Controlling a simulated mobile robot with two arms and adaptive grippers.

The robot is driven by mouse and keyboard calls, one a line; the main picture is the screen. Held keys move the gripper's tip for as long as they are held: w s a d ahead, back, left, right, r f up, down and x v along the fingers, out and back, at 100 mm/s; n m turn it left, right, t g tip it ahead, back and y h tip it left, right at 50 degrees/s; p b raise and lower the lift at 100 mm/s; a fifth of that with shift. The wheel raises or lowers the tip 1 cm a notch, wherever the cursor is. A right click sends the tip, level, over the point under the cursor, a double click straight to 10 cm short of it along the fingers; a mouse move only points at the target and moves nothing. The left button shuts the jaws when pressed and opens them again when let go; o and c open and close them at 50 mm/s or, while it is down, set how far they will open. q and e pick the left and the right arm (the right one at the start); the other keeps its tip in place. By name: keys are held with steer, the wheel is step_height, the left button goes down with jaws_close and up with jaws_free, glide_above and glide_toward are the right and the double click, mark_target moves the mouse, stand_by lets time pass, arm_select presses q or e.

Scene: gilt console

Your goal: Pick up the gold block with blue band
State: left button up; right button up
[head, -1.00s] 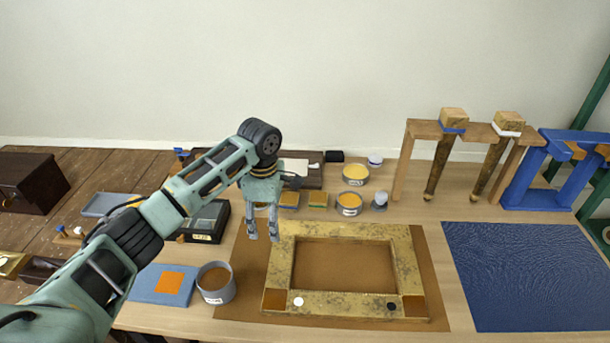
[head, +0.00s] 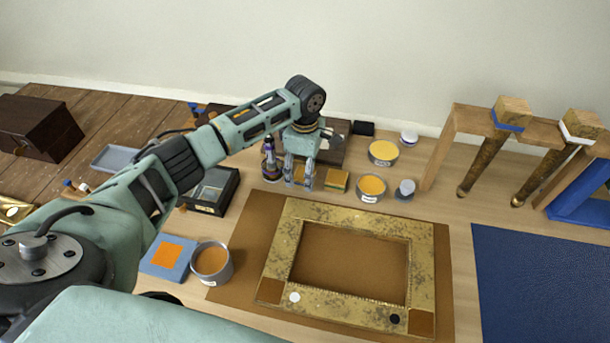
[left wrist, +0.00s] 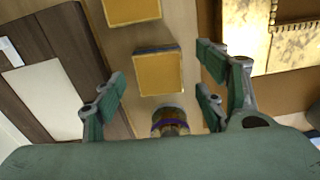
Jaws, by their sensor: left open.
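The gold block with blue band (head: 299,174) lies on the table, partly hidden behind my left gripper's fingers in the head view. In the left wrist view the block (left wrist: 159,73) shows its orange-gold face, with a dark bluish edge along its top. My left gripper (head: 299,182) is open and points down over the block. In the left wrist view the block lies between the two fingers of the gripper (left wrist: 162,74), with space on both sides. I see no contact. My right gripper is not in view.
A similar gold block (head: 337,181) lies to the right, and a bottle with a purple band (head: 270,162) stands close on the left. Tins of yellow (head: 371,187) stand further right. The gilt frame (head: 275,250) lies in front.

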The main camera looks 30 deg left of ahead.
arm_select(q)
steer(key=shift+f, duration=0.75)
steer(key=shift+a+f, duration=0.1)
steer(key=shift+f, duration=0.4)
steer(key=c, duration=1.2)
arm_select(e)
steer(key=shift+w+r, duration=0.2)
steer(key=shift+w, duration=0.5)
arm_select(q)
steer(key=shift+c, duration=0.2)
